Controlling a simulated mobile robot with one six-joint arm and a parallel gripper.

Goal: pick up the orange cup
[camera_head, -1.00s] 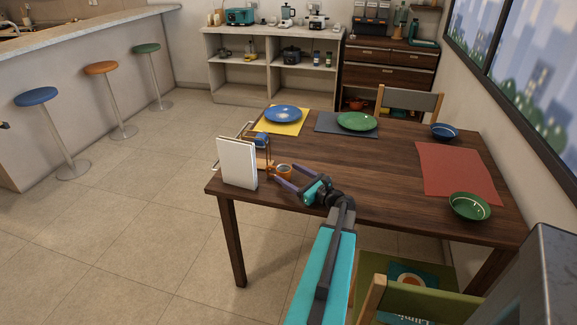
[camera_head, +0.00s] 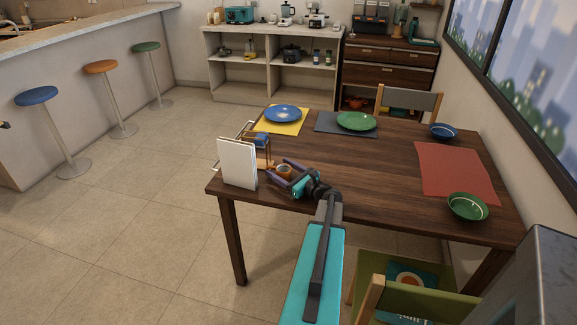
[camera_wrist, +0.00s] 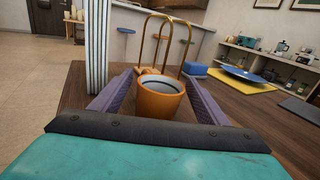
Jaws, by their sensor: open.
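The orange cup (camera_head: 284,171) stands upright on the dark wooden table (camera_head: 375,200), near its left end. In the wrist view the cup (camera_wrist: 159,98) shows a dark inside, and it sits between the two purple fingers of my gripper (camera_wrist: 157,100). My gripper (camera_head: 283,173) is open, with one finger on each side of the cup. I cannot tell whether either finger touches it.
A white upright book-like object (camera_head: 237,163) stands close left of the cup. A brass wire rack (camera_wrist: 168,45) and a blue block (camera_wrist: 195,69) are behind it. A blue plate (camera_head: 283,114) lies on a yellow mat farther back. The table's middle is clear.

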